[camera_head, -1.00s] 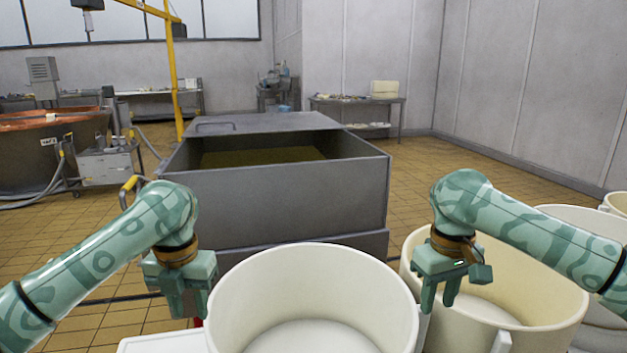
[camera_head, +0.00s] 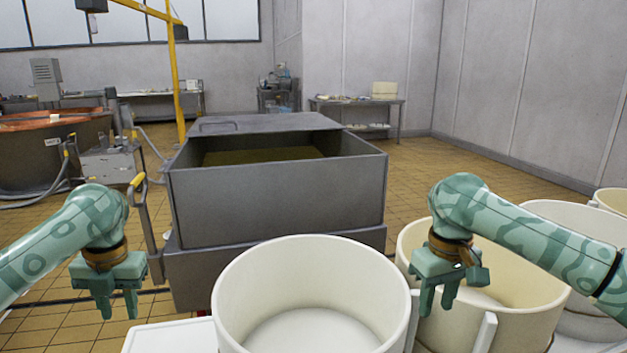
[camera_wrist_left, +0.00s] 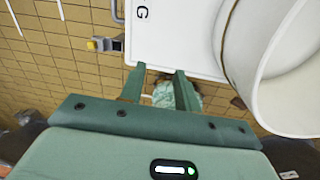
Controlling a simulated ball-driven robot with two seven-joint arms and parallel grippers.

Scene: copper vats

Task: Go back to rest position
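My left gripper (camera_head: 119,308) hangs pointing down at the left, beside the grey metal vat and to the left of the white tub. Its two fingers are apart with nothing held; they also show apart in the left wrist view (camera_wrist_left: 160,88). My right gripper (camera_head: 437,305) points down at the right, in front of a cream tub and just right of the white tub's rim. Its fingers are apart and I see nothing between them.
A large white tub (camera_head: 230,318) stands close in front, with a cream tub (camera_head: 530,315) to its right. The grey vat (camera_head: 280,200) stands beyond. A white board (camera_wrist_left: 175,40) lies beside the tub. Tiled floor (camera_head: 60,325) is open at the left.

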